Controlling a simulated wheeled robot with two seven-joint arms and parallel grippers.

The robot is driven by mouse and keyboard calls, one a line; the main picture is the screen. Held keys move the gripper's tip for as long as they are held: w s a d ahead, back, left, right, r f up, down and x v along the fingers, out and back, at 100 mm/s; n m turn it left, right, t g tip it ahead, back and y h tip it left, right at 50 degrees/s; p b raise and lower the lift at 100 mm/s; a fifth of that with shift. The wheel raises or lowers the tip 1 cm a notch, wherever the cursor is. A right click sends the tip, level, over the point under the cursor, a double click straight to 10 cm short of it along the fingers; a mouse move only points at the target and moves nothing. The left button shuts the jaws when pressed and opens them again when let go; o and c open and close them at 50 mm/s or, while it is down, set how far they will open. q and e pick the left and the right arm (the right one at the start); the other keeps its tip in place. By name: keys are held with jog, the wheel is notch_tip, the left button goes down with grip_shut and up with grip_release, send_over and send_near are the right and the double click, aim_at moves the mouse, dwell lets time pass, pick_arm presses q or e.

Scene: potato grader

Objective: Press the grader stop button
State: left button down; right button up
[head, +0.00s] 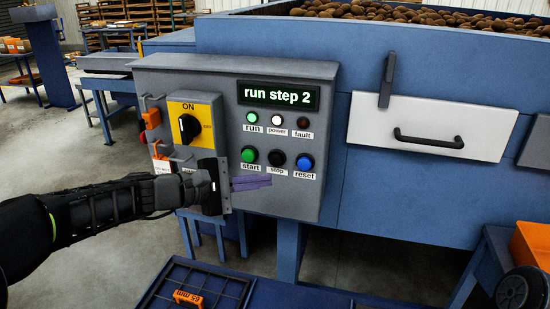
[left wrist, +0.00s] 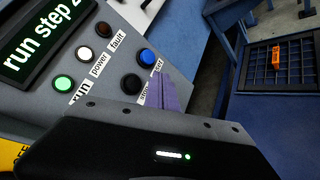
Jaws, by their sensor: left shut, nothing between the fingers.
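The stop button (head: 276,158) is black and sits between the green start button (head: 249,155) and the blue reset button (head: 305,162) on the grey control panel (head: 330,120). In the left wrist view the purple fingertips (left wrist: 160,80) partly cover the stop label. I cannot tell whether they touch the panel. My right gripper is not in view.
The display (head: 278,95) reads "run step 2", and the run lamp (head: 252,117) is lit green. A white drawer (head: 430,125) is at right; potatoes (head: 400,12) fill the hopper above.

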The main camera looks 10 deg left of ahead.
aim_at(281, 165)
pick_arm(q)
jog(key=shift+w+d+p, duration=0.2)
jog(key=shift+w+p, duration=0.2)
jog(key=shift+w, duration=2)
jog(key=shift+w, duration=0.15)
jog(key=shift+w, duration=0.25)
jog(key=shift+w, duration=0.55)
dwell(0.7)
jog(key=shift+s, duration=0.1)
jog(key=shift+s+b, duration=0.65)
jog(key=shift+s, duration=0.2)
